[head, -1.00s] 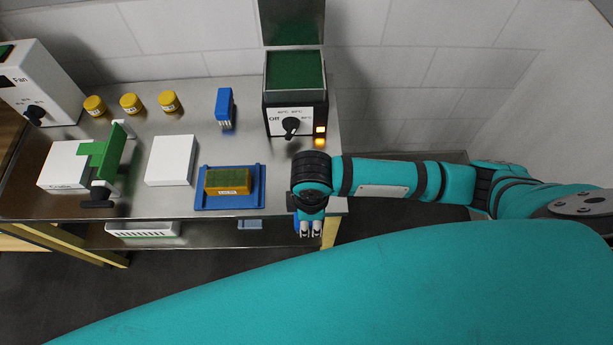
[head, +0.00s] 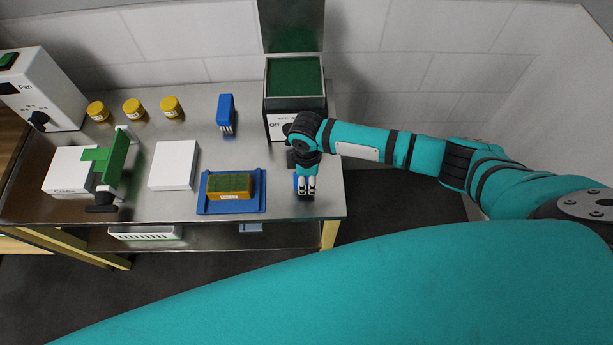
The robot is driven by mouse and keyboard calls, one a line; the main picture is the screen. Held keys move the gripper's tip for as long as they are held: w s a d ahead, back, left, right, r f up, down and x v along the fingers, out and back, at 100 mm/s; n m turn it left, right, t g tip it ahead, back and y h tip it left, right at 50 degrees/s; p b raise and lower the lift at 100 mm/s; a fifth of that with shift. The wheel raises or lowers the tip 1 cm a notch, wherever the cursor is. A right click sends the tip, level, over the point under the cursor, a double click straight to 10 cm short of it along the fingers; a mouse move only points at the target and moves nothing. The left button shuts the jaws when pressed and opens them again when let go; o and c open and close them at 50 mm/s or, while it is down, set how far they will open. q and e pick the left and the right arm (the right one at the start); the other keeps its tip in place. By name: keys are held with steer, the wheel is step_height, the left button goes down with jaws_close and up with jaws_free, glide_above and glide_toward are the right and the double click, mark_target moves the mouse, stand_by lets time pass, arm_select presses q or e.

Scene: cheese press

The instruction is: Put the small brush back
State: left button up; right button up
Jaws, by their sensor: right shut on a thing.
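My right gripper (head: 306,189) is shut on the small brush, over the right front part of the steel table (head: 270,135). Only a bit of the brush's blue body (head: 296,184) shows beside the fingers; the rest is hidden by the gripper. I cannot tell whether it touches the table top. A second blue brush-like thing (head: 226,110) with pale bristles is at the table's back middle. My left gripper is not in view.
A blue tray (head: 204,207) holding a yellow block (head: 229,186) lies left of my gripper. The heater box (head: 295,95) stands behind it. A white block (head: 173,165), green press (head: 112,160), several yellow jars (head: 171,106) and a fan box (head: 45,90) are further left.

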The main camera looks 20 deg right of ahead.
mark_target(307, 178)
steer(key=shift+f, duration=0.1)
steer(key=shift+f, duration=0.1)
steer(key=o, duration=1.1)
step_height(307, 178, up, 12)
steer(key=shift+r+b, duration=0.2)
steer(key=shift+b, duration=0.4)
